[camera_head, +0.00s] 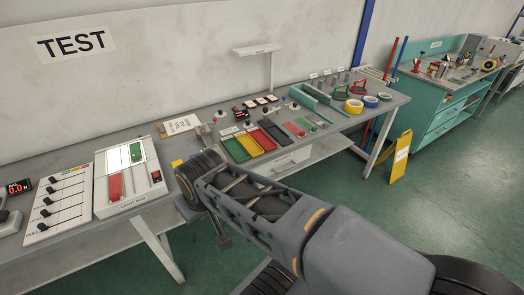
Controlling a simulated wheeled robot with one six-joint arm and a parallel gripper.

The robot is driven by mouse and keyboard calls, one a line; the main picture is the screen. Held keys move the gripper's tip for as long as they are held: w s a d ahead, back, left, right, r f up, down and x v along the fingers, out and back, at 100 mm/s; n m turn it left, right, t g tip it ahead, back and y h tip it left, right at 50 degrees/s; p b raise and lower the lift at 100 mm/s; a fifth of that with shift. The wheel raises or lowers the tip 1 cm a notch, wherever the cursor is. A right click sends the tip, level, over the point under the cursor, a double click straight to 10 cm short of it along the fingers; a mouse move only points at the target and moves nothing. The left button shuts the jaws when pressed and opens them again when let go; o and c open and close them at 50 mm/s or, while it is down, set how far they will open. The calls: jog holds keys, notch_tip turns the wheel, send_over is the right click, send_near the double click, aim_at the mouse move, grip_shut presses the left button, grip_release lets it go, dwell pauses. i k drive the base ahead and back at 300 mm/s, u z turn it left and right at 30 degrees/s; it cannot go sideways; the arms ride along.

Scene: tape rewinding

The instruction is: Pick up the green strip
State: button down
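A small green strip (137,152) lies at the upper right of the lit white panel on the light box (126,207), on the left part of the bench. A red strip (115,187) lies lower left on the same box.
Green, yellow, red and black trays (241,148) stand right of my gripper. A slider panel (65,207) lies left of the light box. Tape rolls (354,106) stand farther right. A yellow floor sign (400,158) stands beyond the bench.

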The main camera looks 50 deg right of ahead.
aim_at(135, 150)
jog(key=z, duration=0.25)
jog(key=i, duration=0.6)
jog(key=z, duration=0.9)
jog(key=i, duration=0.35)
jog(key=u, duration=2.4)
jog(key=i, duration=0.35)
jog(key=z, duration=0.8)
